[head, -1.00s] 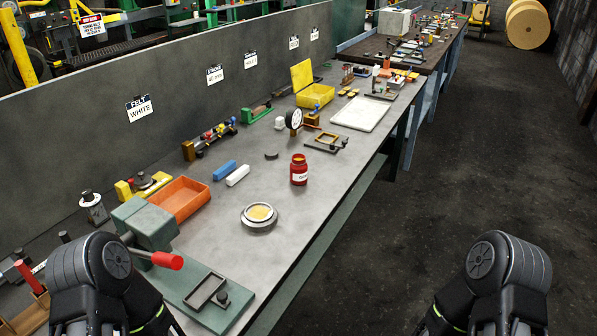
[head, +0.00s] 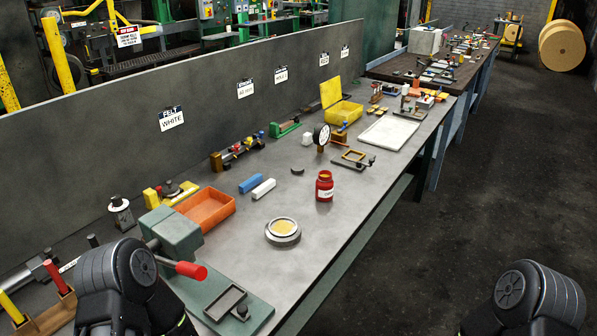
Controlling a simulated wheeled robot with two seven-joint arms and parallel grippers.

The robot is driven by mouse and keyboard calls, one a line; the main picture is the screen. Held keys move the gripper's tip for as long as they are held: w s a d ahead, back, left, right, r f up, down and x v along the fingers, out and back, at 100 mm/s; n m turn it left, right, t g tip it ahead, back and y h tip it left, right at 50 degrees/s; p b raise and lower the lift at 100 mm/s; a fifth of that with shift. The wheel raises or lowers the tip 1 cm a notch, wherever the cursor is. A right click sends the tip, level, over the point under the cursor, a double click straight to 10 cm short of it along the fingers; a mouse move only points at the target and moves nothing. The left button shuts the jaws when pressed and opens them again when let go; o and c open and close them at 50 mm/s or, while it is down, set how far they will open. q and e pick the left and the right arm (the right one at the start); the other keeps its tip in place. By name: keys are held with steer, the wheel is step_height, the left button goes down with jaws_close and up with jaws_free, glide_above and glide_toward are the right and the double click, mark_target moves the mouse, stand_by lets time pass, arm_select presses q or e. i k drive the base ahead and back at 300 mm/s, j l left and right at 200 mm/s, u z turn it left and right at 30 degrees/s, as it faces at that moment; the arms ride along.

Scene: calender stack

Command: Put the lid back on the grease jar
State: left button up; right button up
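A red jar (head: 325,188) with a pale label stands upright on the grey bench. Its top looks open and lidless. A small dark disc (head: 297,171), which looks like the lid, lies flat on the bench a little behind and left of the jar, apart from it. A round metal dish (head: 283,231) with yellowish contents sits nearer to me. My two arms show only as dark rounded links at the bottom left and bottom right. Neither gripper's fingers are in view, and neither arm is touching the jar or the disc.
A green vise-like device with a red handle (head: 186,270) stands at the near left. An orange tray (head: 207,208), a blue block (head: 250,184) and a white block (head: 263,189) lie left of the jar. A dial gauge (head: 321,136) stands behind. The bench right of the dish is clear.

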mark_target(323, 183)
steer(key=i+l, duration=0.1)
steer(key=l, duration=0.25)
steer(key=i+l+u, duration=0.1)
steer(key=l, duration=0.65)
steer(key=i+l+u, duration=0.1)
steer(key=l, duration=0.25)
steer(key=i+l, duration=0.3)
steer(key=i+l+u, duration=0.15)
steer(key=l, duration=0.3)
steer(key=i+l+u, duration=0.1)
steer(key=l, duration=0.25)
steer(key=i+l, duration=0.2)
steer(key=l, duration=0.25)
steer(key=i+l+u, duration=0.15)
steer(key=l, duration=0.2)
steer(key=i+l, duration=0.15)
steer(key=l, duration=0.3)
steer(key=i+l+u, duration=0.15)
steer(key=l, duration=0.25)
